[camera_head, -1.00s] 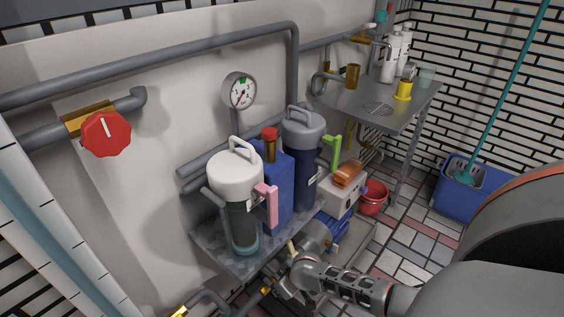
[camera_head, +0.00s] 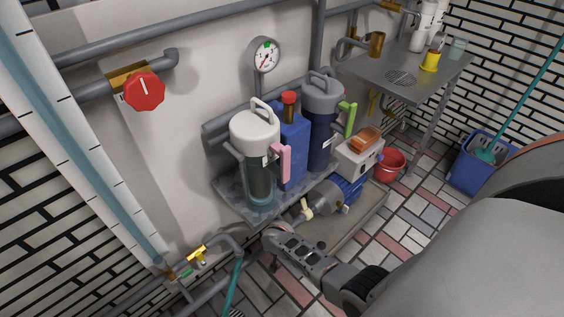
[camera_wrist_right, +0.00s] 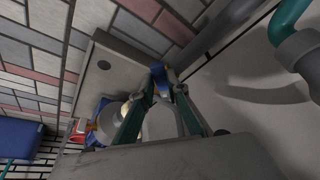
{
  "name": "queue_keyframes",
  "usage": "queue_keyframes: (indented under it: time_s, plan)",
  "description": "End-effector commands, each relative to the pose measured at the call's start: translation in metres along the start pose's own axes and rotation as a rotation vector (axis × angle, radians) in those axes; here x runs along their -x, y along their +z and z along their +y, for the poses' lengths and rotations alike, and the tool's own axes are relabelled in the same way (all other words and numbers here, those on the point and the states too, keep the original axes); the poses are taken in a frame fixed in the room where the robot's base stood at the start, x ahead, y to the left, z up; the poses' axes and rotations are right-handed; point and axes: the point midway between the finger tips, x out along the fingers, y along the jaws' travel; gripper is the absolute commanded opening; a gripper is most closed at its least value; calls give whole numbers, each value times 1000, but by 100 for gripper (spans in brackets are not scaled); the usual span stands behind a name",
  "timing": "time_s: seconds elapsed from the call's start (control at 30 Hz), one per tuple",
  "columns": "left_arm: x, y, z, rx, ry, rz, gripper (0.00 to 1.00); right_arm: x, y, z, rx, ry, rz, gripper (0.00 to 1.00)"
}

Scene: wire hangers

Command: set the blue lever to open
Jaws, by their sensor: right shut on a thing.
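In the right wrist view a small blue piece, which looks like the blue lever (camera_wrist_right: 160,82), sits between the tips of my right gripper (camera_wrist_right: 161,76). Its two dark green fingers converge on it and are shut on it. Most of the lever is hidden by the fingertips, so its angle cannot be told. In the head view the lever is not clearly visible, and my right wrist covers the area below the shelf. My left gripper is not in view.
A shelf (camera_head: 238,208) with canisters stands just above my right wrist. A red knob (camera_head: 144,91) and a yellow valve (camera_head: 197,254) are on pipes at left. A pump with a blue motor (camera_head: 346,190) is beside my wrist.

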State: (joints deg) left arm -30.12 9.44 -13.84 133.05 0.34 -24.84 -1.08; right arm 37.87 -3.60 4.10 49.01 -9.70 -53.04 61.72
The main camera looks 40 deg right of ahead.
Motion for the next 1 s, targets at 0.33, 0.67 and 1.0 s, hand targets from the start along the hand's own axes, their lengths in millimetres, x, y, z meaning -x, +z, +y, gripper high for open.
queue_keyframes:
  time_s: [0.33,0.67,1.0]
  plan:
    - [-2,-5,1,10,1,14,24,-2,5,-4,-57,24,-7,0]
    - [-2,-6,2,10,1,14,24,-2,5,-4,-58,24,-7,0]
    - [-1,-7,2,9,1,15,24,-1,2,-4,-58,24,-3,32]
